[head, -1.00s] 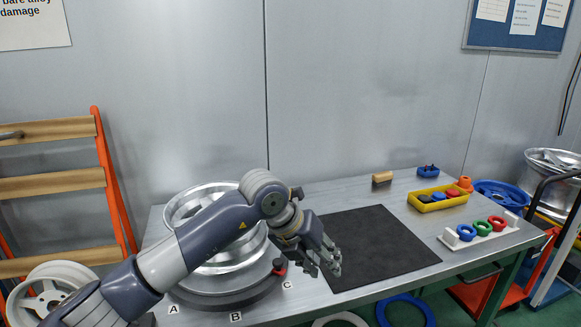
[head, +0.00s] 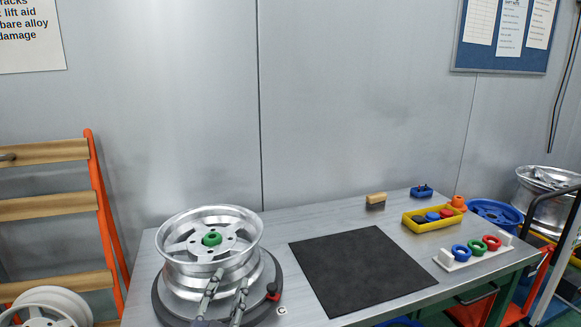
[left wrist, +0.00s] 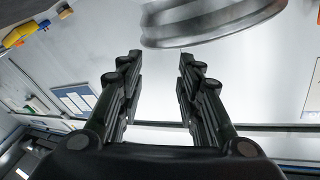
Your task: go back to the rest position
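My left gripper (head: 231,279) is low in the head view, in front of the silver alloy wheel (head: 170,232). Its two fingers point up and stand apart with nothing between them. In the left wrist view the gripper (left wrist: 159,62) is also open and empty, and a silver rim (left wrist: 210,30) curves above its tips. The wheel lies flat on a dark round base (head: 160,300), with a green hub piece (head: 211,239) at its centre. My right gripper is in neither view.
A black mat (head: 362,270) lies bare in the middle of the bench. To its right are a yellow bin (head: 425,226) and a white holder (head: 452,266) with blue, green and red rings. An orange rack (head: 104,215) stands left.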

